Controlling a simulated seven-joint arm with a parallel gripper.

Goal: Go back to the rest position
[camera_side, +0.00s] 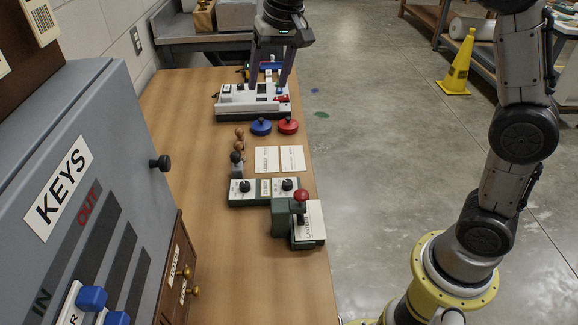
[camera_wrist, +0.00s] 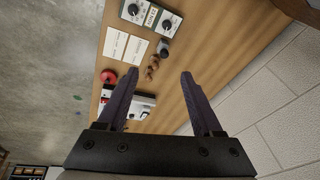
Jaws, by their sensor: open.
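My gripper (camera_side: 269,78) is over the far end of the wooden table, above a white and black device (camera_side: 234,100). Its two dark purple fingers point down and stand apart with nothing between them. In the wrist view my gripper (camera_wrist: 157,92) is also open and empty, with part of the white device (camera_wrist: 142,106) showing behind the fingers. In the side view the fingertips overlap the device's back edge; I cannot tell how high above it they are.
On the table (camera_side: 185,122) are blue (camera_side: 261,127) and red (camera_side: 288,126) knobs, two cards (camera_side: 279,159), a green dial box (camera_side: 263,191) and a green stamp with a red knob (camera_side: 301,196). A grey key cabinet (camera_side: 105,135) stands left.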

